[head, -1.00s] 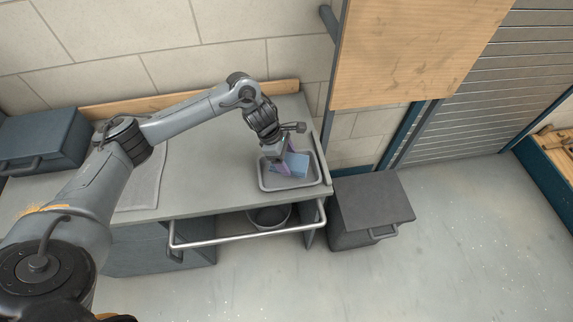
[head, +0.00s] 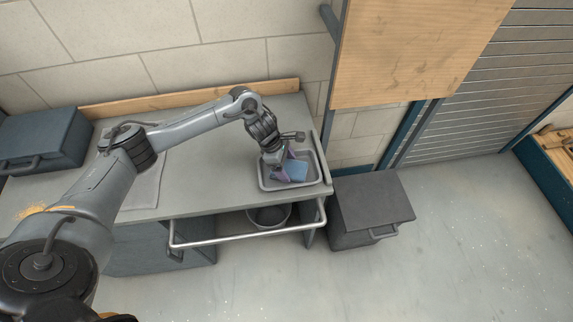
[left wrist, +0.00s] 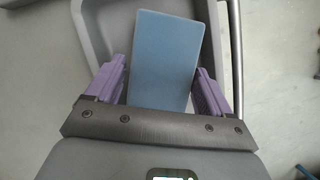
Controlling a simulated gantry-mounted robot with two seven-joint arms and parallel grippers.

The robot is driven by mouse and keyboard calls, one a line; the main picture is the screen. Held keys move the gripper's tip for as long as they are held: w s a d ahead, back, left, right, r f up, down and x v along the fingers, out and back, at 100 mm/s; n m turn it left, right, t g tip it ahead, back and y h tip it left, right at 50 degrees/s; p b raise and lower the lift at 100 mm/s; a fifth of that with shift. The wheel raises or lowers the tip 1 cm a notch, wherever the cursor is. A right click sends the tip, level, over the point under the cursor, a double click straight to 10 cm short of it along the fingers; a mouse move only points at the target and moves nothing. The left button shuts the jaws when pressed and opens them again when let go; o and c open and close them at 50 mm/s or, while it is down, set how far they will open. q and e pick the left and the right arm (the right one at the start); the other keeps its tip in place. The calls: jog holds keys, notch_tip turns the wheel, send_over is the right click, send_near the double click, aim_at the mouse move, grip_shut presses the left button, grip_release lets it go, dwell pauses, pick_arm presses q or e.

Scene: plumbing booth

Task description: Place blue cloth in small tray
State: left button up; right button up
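The blue cloth (head: 295,170) is a flat, folded rectangle lying inside the small grey tray (head: 318,182) at the right end of the workbench. My left gripper (head: 287,168) is low over the tray, its purple fingers spread at the cloth's two sides. In the left wrist view the blue cloth (left wrist: 167,60) lies between the fingers of the left gripper (left wrist: 161,80). A narrow gap shows beside the left finger; contact at the right finger is unclear. The cloth's near end is hidden by the gripper body. My right gripper is out of view.
The workbench (head: 215,160) is mostly clear to the left of the tray, with a pale mat (head: 145,190) there. A dark toolbox (head: 40,140) stands at the far left. A metal rail (head: 250,235) runs along the bench front. A dark cabinet (head: 372,200) stands right of the bench.

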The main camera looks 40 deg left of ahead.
pick_arm(q)
jog(key=shift+o, duration=1.2)
